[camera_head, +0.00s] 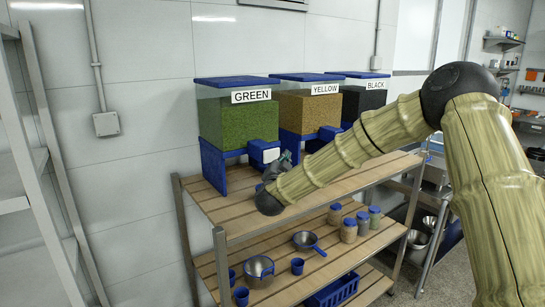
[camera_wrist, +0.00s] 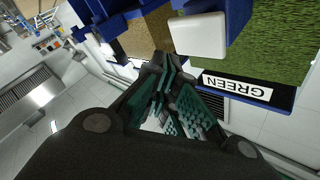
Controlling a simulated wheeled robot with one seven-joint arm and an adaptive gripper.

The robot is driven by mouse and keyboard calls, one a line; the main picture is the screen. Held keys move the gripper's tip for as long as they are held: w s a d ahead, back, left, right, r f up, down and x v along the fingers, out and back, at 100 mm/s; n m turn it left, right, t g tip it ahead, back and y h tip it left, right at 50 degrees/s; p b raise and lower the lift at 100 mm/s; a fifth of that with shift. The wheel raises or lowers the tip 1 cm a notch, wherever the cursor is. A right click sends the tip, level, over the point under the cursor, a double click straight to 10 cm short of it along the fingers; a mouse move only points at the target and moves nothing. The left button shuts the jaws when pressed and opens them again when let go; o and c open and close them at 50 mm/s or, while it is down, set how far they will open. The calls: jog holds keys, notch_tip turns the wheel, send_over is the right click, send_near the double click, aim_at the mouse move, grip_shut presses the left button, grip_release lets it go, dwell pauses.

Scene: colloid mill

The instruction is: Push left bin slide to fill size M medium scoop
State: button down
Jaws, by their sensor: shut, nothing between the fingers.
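The left bin is the clear GREEN bin (camera_head: 238,122), full of green grains, on a blue stand on the top wooden shelf. Its blue dispenser with a white slide block (camera_head: 271,155) faces the front. The white block shows large in the wrist view (camera_wrist: 198,35), beside the GREEN label. My gripper (camera_head: 284,162) is shut and empty, in front of the dispenser at its right. In the wrist view the fingertips (camera_wrist: 163,66) are close to the white block; I cannot tell whether they touch. No scoop shows under the dispenser; that spot is partly hidden by my arm.
YELLOW (camera_head: 308,110) and BLACK (camera_head: 364,100) bins stand to the right. The top shelf's front left is bare.

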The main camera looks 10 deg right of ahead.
aim_at(276, 151)
jog(key=shift+w+a, duration=0.2)
jog(key=shift+w, duration=0.35)
jog(key=shift+w+a, duration=0.2)
jog(key=shift+w, duration=0.3)
jog(key=shift+w+b, duration=0.15)
jog(key=shift+b, duration=0.15)
dwell(0.6)
jog(key=shift+w+a, duration=0.2)
jog(key=shift+w+a+b, duration=0.3)
jog(key=shift+w, duration=0.65)
dwell(1.7)
jog(key=shift+s, duration=0.2)
jog(key=shift+s+d, duration=0.25)
jog(key=shift+s, duration=0.35)
jog(key=shift+s+d, duration=0.25)
jog(key=shift+s, duration=0.3)
jog(key=shift+b, duration=0.3)
jog(key=shift+s+d+b, duration=0.15)
jog(key=shift+s+d, duration=0.15)
jog(key=shift+s, duration=0.5)
jog(key=shift+s+d+b, duration=0.15)
jog(key=shift+s+d, duration=0.1)
jog(key=shift+s, duration=0.5)
jog(key=shift+s+d+b, duration=0.15)
jog(key=shift+s+d, duration=0.15)
jog(key=shift+s, duration=0.5)
